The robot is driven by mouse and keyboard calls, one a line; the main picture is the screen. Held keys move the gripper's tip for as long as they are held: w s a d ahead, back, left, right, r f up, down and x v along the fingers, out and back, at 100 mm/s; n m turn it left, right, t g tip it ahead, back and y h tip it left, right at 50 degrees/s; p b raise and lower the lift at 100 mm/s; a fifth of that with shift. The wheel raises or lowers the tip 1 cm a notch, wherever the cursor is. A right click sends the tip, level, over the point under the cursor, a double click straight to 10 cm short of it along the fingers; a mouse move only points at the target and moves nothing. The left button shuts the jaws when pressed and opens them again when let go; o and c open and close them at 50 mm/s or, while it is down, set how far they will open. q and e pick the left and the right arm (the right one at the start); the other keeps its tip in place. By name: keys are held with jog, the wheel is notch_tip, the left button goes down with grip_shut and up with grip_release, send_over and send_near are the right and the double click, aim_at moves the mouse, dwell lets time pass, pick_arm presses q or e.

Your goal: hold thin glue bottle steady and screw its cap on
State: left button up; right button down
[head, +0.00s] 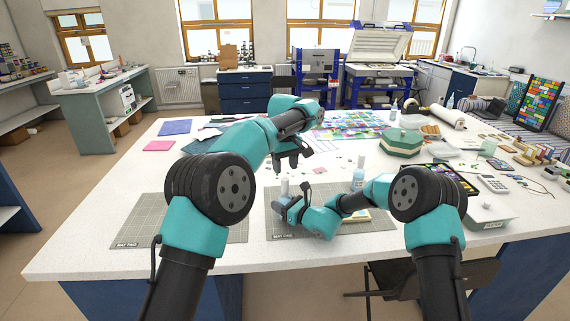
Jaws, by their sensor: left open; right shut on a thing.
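A slim pale bottle (284,187), which looks like the thin glue bottle, stands upright over the right-hand grey mat. My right gripper (286,202) is shut on it low down, and the fingers hide its lower part. My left gripper (293,163) is open and empty, above and slightly right of the bottle, apart from it. I cannot make out the cap, or whether it sits on the bottle; it is too small to tell. A second, light blue bottle (358,179) stands to the right, behind my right forearm.
A right-hand mat (375,221) and a left-hand mat (160,215) lie at the front of the white table; the left one looks bare. A green lidded box (401,143), a calculator (494,184) and a scale (488,210) crowd the right side. Small bits lie scattered mid-table.

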aim_at(285, 179)
pick_arm(q)
jog(key=shift+f, duration=3.8)
jog(key=shift+c, duration=0.3)
grip_shut()
jog(key=m, duration=0.6)
jog(key=shift+m, duration=0.4)
jog(key=m, duration=0.3)
jog(key=shift+m, duration=0.4)
jog(key=m, duration=0.4)
jog(key=shift+o, duration=0.6)
grip_release()
